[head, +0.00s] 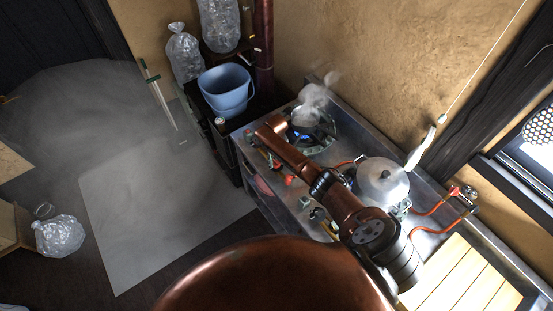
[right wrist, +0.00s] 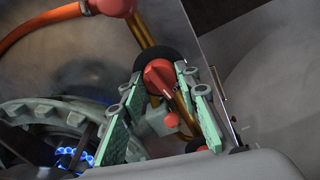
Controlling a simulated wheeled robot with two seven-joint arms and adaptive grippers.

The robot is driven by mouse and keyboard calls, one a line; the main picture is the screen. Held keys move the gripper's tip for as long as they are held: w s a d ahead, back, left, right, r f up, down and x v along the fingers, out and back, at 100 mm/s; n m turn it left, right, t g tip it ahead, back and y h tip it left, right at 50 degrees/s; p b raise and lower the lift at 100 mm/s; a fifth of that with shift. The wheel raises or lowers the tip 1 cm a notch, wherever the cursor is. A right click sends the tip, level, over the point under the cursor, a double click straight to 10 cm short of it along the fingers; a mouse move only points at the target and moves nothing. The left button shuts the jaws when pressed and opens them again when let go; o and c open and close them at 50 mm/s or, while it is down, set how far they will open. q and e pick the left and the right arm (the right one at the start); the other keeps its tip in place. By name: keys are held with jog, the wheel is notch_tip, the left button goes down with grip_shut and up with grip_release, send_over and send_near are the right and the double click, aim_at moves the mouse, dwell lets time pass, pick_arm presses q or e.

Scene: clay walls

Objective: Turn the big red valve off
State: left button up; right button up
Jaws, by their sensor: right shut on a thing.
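The red valve (right wrist: 158,74) shows in the right wrist view on a brass pipe, between the pale green finger pads of my right gripper (right wrist: 163,82). The gripper is shut on it, with a pad at each side. In the head view my right arm reaches over the metal counter to its left end, and the fingers are mostly hidden there. Red fittings (head: 287,180) show beside the arm. A gas burner (head: 322,143) has a blue flame, which also shows in the right wrist view (right wrist: 75,156). My left gripper is not in view.
A steaming pan (head: 305,116) sits on the lit burner. A lidded metal pot (head: 382,180) stands close to my arm, with orange hoses (head: 430,210) to its right. A blue bucket (head: 227,90) stands beyond the counter's left end.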

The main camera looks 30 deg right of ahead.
aim_at(276, 161)
jog(key=shift+m+p, duration=0.55)
jog(key=shift+m, duration=0.35)
jog(key=o, duration=1.2)
jog(key=shift+c, duration=0.2)
notch_tip(276, 161, up, 12)
